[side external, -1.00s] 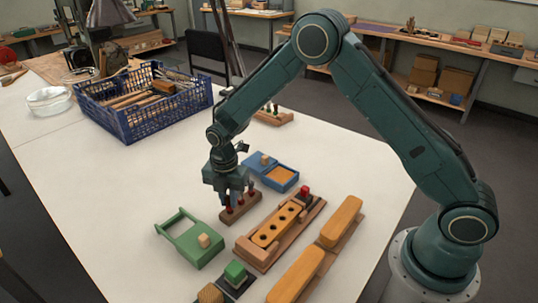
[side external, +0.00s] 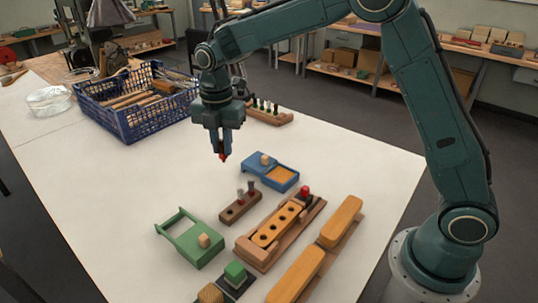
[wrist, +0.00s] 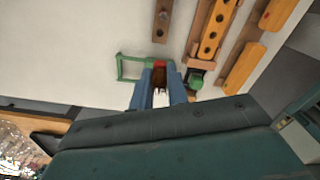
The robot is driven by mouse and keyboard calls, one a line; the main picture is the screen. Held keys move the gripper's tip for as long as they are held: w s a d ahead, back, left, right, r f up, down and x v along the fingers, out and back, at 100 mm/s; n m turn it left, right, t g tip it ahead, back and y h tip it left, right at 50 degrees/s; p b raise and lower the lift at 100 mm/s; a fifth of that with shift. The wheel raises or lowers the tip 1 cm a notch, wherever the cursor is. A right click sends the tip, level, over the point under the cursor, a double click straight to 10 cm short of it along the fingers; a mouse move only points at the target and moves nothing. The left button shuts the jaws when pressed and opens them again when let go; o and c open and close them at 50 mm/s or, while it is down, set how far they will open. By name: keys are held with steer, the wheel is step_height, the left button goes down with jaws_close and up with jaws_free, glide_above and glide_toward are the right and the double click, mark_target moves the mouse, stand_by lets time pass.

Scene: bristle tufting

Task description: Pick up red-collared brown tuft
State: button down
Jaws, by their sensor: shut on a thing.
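My gripper (side external: 223,155) is shut on the red-collared brown tuft (side external: 223,158) and holds it well above the table. In the side view only its red end shows below the fingertips. In the wrist view the tuft (wrist: 159,66) shows red and brown between my two blue fingers, which hide part of it.
A holed wooden block (side external: 278,222) sits in a fixture with a red knob (side external: 304,191). Around it are a green frame (side external: 178,236), a blue tray (side external: 262,172) and orange-brown brushes (side external: 340,220). A blue crate (side external: 125,118) stands back left.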

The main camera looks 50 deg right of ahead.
steer(key=shift+r, duration=0.65)
steer(key=s+d+f, duration=0.1)
steer(key=d+f, duration=0.4)
steer(key=d, duration=0.5)
steer(key=s+d+f, duration=0.1)
steer(key=d+f, duration=0.5)
steer(key=d, duration=0.5)
steer(key=shift+d+f, duration=0.25)
steer(key=shift+f, duration=0.1)
steer(key=shift+f, duration=2.85)
steer(key=shift+f, duration=0.55)
steer(key=shift+r, duration=0.1)
